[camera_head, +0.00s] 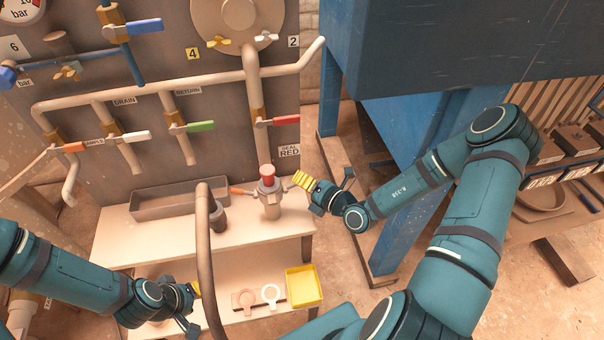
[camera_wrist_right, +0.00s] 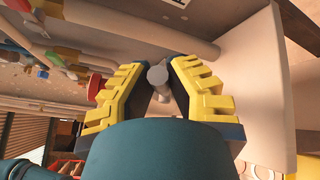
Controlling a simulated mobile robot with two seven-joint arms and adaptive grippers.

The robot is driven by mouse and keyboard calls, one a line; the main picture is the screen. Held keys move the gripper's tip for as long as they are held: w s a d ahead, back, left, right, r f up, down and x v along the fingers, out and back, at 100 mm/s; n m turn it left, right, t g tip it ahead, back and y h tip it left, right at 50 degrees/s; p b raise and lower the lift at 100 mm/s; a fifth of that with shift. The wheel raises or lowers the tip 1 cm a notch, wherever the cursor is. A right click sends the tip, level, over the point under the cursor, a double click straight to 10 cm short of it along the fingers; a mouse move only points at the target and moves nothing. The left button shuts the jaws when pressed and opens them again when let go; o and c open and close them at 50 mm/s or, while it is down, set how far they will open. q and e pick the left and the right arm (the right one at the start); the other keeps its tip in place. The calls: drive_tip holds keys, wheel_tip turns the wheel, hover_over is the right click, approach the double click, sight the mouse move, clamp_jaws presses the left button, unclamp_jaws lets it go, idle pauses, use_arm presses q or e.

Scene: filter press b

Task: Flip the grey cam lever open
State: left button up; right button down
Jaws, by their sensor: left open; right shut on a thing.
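My right gripper (camera_head: 302,181) is at the coupling's right side, coming in from the right. In the right wrist view, the grey cam lever (camera_wrist_right: 157,76) shows nearly end-on between the yellow fingers, and my right gripper (camera_wrist_right: 160,88) is shut on it. The lever is mostly hidden in the head view. My left gripper (camera_head: 197,293) is open and apart, low near the lower shelf.
A grey trough (camera_head: 165,203) and a dark cup (camera_head: 217,218) are on the bench left of the coupling. A brown hose (camera_head: 203,250) rises in front. The lower shelf holds rings (camera_head: 270,294) and a yellow tray (camera_head: 304,285). A blue post (camera_head: 400,220) stands behind my right arm.

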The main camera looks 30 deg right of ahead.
use_arm(q)
drive_tip(key=shift+a+r, duration=0.15)
drive_tip(key=shift+r, duration=0.45)
use_arm(e)
drive_tip(key=shift+w+a+r, duration=0.1)
drive_tip(key=shift+a+r, duration=0.05)
drive_tip(key=shift+r, duration=0.05)
use_arm(q)
drive_tip(key=shift+f, duration=0.1)
use_arm(e)
drive_tip(key=c, duration=0.9)
unclamp_jaws()
drive_tip(key=shift+f, duration=0.1)
drive_tip(key=v, duration=1.2)
